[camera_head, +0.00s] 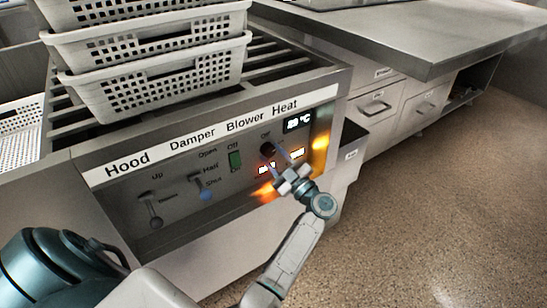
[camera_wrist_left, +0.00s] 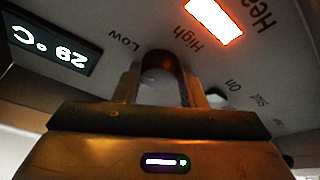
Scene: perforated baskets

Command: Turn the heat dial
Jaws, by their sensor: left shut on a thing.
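The heat dial (camera_head: 267,149) is a small dark round knob on the grey control panel, below the word "Heat". My left gripper (camera_head: 275,152) reaches it from the lower right. In the left wrist view, my left gripper (camera_wrist_left: 160,88) has a finger on each side of the dark dial (camera_wrist_left: 160,64) and is shut on it. The labels "Low" and "High" show beside the dial there. A temperature display (camera_head: 298,120) glows above right of the dial; it also shows upside down in the wrist view (camera_wrist_left: 50,45), reading about 29 °C. My right gripper is not in view.
Lit indicators (camera_head: 297,154) lie close to my fingers. Stacked white perforated baskets (camera_head: 150,75) stand above the panel. Open floor (camera_head: 430,220) lies to the right.

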